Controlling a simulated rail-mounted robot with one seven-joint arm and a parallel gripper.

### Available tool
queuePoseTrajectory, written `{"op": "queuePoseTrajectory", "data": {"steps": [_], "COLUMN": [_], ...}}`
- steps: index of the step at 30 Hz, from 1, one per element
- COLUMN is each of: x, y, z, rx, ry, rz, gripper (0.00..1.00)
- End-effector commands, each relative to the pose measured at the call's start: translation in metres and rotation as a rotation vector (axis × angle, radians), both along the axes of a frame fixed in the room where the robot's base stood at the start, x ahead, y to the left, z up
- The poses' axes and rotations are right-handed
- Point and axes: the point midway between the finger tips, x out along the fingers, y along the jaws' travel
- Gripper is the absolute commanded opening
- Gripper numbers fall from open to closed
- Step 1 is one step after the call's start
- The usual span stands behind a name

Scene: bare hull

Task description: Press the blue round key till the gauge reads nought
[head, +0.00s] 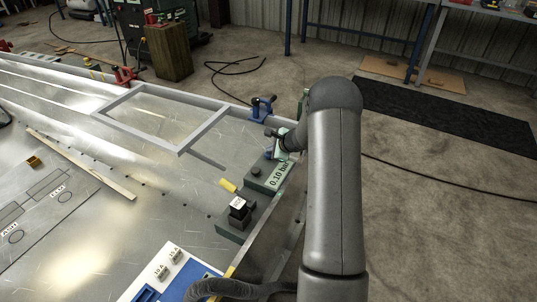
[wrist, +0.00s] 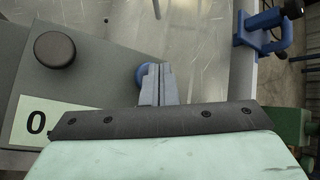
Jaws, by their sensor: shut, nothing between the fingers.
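The blue round key (wrist: 140,77) sits on a grey-green box (wrist: 100,85) in the wrist view. My gripper's fingers (wrist: 158,82) are shut and empty, right over the key and hiding much of it. I cannot tell whether they touch it. In the head view the gauge (head: 279,175) on the box reads 0.10 bar. The wrist view shows only a "0" of it; my gripper body hides the rest. A black round key (wrist: 54,49) is on the same box, left of the blue one.
A white-and-blue tray (head: 165,272) lies at the front.

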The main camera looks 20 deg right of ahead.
Motion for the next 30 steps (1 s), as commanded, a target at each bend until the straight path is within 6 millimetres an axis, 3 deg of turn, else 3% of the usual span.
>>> {"op": "queuePoseTrajectory", "data": {"steps": [30], "x": [0.0], "y": [0.0], "z": [-0.012], "rx": [0.0], "ry": [0.001], "rz": [0.0], "gripper": [0.0]}}
